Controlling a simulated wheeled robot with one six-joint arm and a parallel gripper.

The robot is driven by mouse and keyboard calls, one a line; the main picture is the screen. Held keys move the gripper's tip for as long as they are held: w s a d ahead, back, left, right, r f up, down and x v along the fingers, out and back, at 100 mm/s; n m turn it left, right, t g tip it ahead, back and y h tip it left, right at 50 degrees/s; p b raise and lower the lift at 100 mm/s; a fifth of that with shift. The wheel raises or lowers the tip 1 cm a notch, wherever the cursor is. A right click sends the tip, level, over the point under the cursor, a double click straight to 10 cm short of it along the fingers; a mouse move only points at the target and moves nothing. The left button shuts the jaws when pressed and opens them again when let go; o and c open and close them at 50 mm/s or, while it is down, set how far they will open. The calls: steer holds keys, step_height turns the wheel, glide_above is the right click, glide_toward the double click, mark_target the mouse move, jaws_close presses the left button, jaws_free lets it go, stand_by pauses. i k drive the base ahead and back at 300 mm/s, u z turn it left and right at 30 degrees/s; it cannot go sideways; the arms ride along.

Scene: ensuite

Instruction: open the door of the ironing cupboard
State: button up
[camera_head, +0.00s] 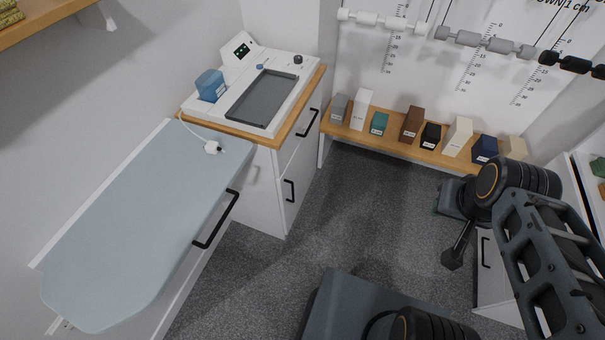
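A pale blue ironing board (140,225) lies flat at the left, along the wall. A long black bar handle (216,219) shows at its right edge; I cannot tell whether it sits on the board or on a white front below it. To its right stands a white cabinet (262,185) with a wooden top, an upper black handle (307,122) and a lower black handle (290,190). Its fronts look shut. No label shows which front is the ironing cupboard's door. My gripper (452,259) appears small and dark at the right, far from these handles; its fingers are unclear.
A white console (257,98) with a grey tray stands on the cabinet. A white plug (212,147) and cord lie on the board's far end. A low wooden shelf (385,139) holds several boxes. Grey carpet (340,220) is clear between the cabinet and my arm.

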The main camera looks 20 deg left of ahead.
mark_target(305, 175)
steer(key=k, duration=0.5)
steer(key=u, duration=0.9)
steer(key=i, duration=0.8)
steer(key=u, duration=0.7)
